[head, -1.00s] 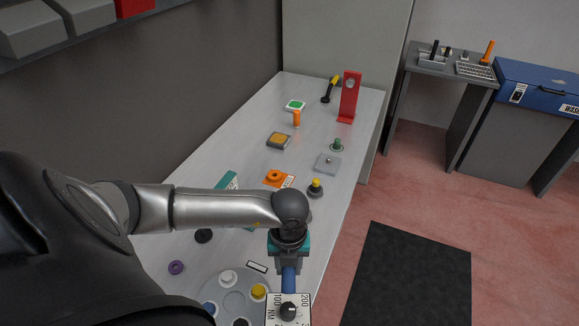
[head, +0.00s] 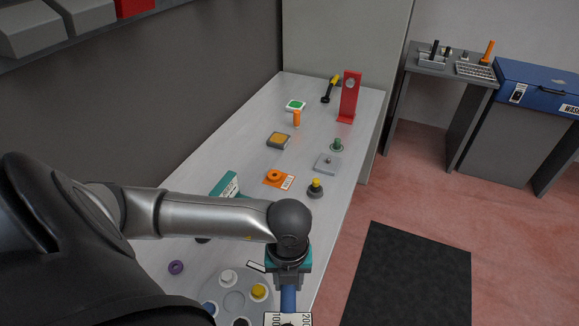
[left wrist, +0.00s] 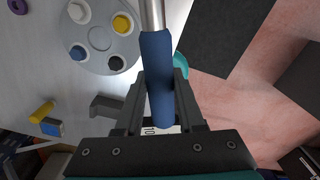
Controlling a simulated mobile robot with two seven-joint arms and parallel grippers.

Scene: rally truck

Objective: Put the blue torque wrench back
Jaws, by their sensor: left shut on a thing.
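My left gripper (head: 289,281) is shut on the blue torque wrench (head: 289,300) near the bottom edge of the head view. In the left wrist view the wrench's blue handle (left wrist: 157,70) lies between the two fingers, with a metal shaft running out of the top edge. A white dial plate with numbers (head: 290,319) shows at the wrench, partly cut off by the frame. The wrench's far end is out of view. My right gripper is not in view.
A round grey tray (head: 235,300) with coloured knobs is left of the wrench. An orange ring on a mat (head: 276,178), a yellow-topped knob (head: 315,188) and a red stand (head: 349,98) are farther back on the bench (head: 225,165). A black mat (head: 410,275) lies on the floor.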

